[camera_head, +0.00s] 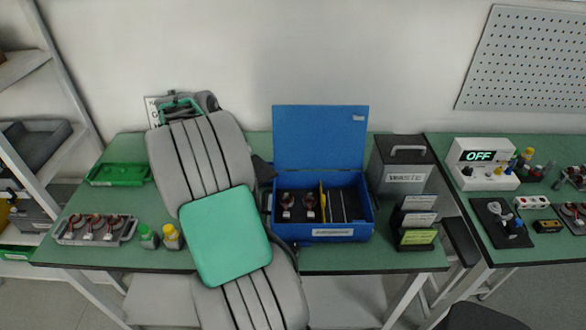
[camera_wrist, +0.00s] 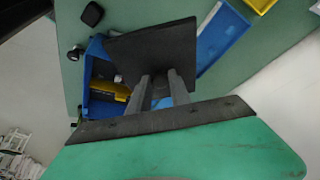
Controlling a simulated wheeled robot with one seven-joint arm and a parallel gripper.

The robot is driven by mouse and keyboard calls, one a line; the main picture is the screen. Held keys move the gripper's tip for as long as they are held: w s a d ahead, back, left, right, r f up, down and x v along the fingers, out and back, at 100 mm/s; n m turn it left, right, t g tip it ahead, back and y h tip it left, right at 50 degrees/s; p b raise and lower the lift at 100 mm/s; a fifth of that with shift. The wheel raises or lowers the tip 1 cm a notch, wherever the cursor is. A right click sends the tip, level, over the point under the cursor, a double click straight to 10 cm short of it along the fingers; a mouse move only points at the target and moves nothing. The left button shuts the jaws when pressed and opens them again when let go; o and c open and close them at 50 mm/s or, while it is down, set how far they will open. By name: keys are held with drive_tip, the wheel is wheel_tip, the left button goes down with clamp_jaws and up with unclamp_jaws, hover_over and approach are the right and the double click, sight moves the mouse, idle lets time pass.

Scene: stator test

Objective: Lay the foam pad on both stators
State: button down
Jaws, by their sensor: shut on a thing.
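The foam pad (camera_wrist: 150,45) is a flat dark square in the wrist view. My gripper (camera_wrist: 161,80) is shut on its near edge. Two stators with copper-coloured windings, one left (camera_head: 287,205) and one right (camera_head: 309,205), stand side by side in the left compartment of the open blue box (camera_head: 318,236). In the wrist view the pad is in front of part of the blue box (camera_wrist: 97,110) and hides much of its inside. In the head view my arm hides most of the gripper; a dark shape shows just left of the box.
A yellow divider (camera_head: 323,202) separates the stators from a compartment with thin rods. The blue lid (camera_head: 320,138) stands raised behind. A grey waste bin (camera_head: 403,165) and a card rack (camera_head: 417,220) are at right. Bottles (camera_head: 171,237) and a stator tray (camera_head: 97,230) are at left.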

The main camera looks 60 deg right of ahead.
drive_tip(key=s+d+f+m+g+y, duration=0.2)
drive_tip(key=s+d+f+m, duration=0.2)
drive_tip(key=s+d+m, duration=0.6)
drive_tip(key=f+b, duration=0.1)
drive_tip(key=f, duration=0.1)
drive_tip(key=s+a+f+n+b, duration=0.1)
drive_tip(key=f+b, duration=0.1)
drive_tip(key=s+a+f+n+b, duration=0.1)
drive_tip(key=f+b, duration=0.1)
drive_tip(key=shift+s+f, duration=0.15)
drive_tip(key=shift+f, duration=0.15)
drive_tip(key=shift+f+b, duration=0.35)
drive_tip(key=shift+b, duration=0.25)
drive_tip(key=c, duration=1.1)
unclamp_jaws()
drive_tip(key=shift+r, duration=0.1)
drive_tip(key=p+v, duration=0.1)
drive_tip(key=v, duration=0.6)
drive_tip(key=shift+w+r, duration=0.25)
drive_tip(key=shift+r, duration=0.05)
